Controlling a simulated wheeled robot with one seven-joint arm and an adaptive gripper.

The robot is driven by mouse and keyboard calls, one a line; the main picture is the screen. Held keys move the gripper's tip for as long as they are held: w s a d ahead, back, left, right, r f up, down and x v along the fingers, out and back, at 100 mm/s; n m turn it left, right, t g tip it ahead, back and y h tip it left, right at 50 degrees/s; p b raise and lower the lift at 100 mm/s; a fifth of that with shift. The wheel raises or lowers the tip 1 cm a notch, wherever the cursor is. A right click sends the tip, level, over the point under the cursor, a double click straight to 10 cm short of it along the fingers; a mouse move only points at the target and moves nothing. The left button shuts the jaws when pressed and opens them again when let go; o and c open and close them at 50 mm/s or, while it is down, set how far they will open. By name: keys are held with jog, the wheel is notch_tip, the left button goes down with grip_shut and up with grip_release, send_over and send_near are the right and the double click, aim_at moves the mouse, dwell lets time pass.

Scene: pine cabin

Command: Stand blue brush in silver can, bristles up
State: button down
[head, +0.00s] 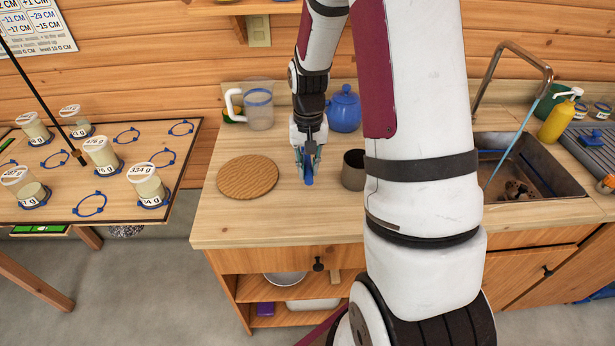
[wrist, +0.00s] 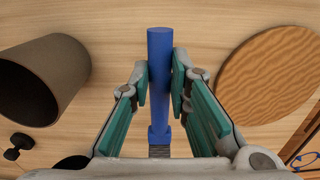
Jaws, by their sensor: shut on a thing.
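My gripper (head: 307,168) points down over the wooden counter, with its green-padded fingers closed on the blue brush (wrist: 160,70). The blue handle sticks out below the fingers in the head view (head: 308,181). In the wrist view the dark bristle end (wrist: 160,151) lies toward my palm and the handle points away from it. The can (head: 352,172), a dark grey-brown open cylinder, stands upright just right of my gripper, partly hidden by my arm. It shows at the left in the wrist view (wrist: 70,60). The brush is outside the can.
A round wooden board (head: 248,177) lies left of my gripper. A blue teapot (head: 344,108) and a clear pitcher (head: 259,106) stand behind. A sink (head: 560,150) is at the right. A separate table (head: 110,212) with labelled jars is at the left.

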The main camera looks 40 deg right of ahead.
jog(key=shift+f, duration=2.1)
jog(key=shift+f, duration=0.15)
jog(key=c, duration=1.5)
grip_release()
